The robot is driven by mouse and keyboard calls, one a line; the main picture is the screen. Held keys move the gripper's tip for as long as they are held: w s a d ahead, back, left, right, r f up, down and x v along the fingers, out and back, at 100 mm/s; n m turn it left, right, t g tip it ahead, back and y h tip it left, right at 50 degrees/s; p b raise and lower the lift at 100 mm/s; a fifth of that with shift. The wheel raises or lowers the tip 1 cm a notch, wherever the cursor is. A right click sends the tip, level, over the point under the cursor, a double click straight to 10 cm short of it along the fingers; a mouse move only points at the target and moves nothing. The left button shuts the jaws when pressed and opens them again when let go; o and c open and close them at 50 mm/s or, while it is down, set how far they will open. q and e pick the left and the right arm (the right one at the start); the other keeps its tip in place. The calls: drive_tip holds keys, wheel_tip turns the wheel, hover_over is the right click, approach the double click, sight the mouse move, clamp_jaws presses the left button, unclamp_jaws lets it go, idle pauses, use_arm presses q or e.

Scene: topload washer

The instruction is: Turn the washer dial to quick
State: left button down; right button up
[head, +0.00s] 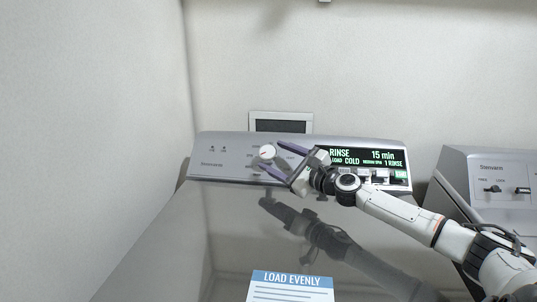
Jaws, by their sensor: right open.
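The washer's control panel (225,148) runs along the back of the machine. The round white dial (267,152) sits near the panel's middle, with small labels around it that are too small to read. The lit display (365,157) to its right reads RINSE, 15 min, LOAD, COLD and 1 RINSE. My right gripper (274,158) reaches in from the right with its two dark fingers spread, one above and one below the dial's right side. It looks open; I cannot tell whether either finger touches the dial. My left gripper is not in view.
The glossy washer lid (200,225) lies below the panel and mirrors my right arm. A blue-and-white LOAD EVENLY label (290,284) is on it. A second machine (490,180) stands at the right. A wall (90,110) closes off the left.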

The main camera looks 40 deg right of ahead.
sight(274, 156)
drive_tip(key=shift+w, duration=1.75)
drive_tip(key=c, duration=1.1)
drive_tip(key=shift+o, duration=0.2)
drive_tip(key=shift+p, duration=0.3)
